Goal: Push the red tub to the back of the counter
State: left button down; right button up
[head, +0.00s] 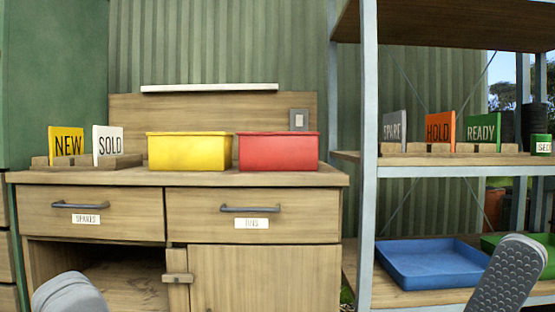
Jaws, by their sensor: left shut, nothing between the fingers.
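The red tub (279,153) stands upright on the wooden counter (200,179), right of the yellow tub (189,152), with a very narrow gap or contact between them. The low wooden back panel of the counter rises behind it. My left gripper (68,292) shows as a grey rounded shape at the bottom left, in front of and below the counter top, shut and empty, far from the red tub. A grey part with a dotted pad at the lower right looks like my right gripper (508,275); its jaw opening cannot be told.
A wooden rack (88,162) with NEW and SOLD signs stands on the counter's left. The shelf unit's post (368,150) rises just right of the counter. A blue tray (430,262) lies on the lower shelf. Little bare counter shows right of the red tub.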

aim_at(256, 153)
jog(key=i+j, duration=0.35)
jog(key=j, duration=0.15)
jog(key=i+j, duration=0.4)
jog(key=j, duration=0.15)
jog(key=z, duration=0.05)
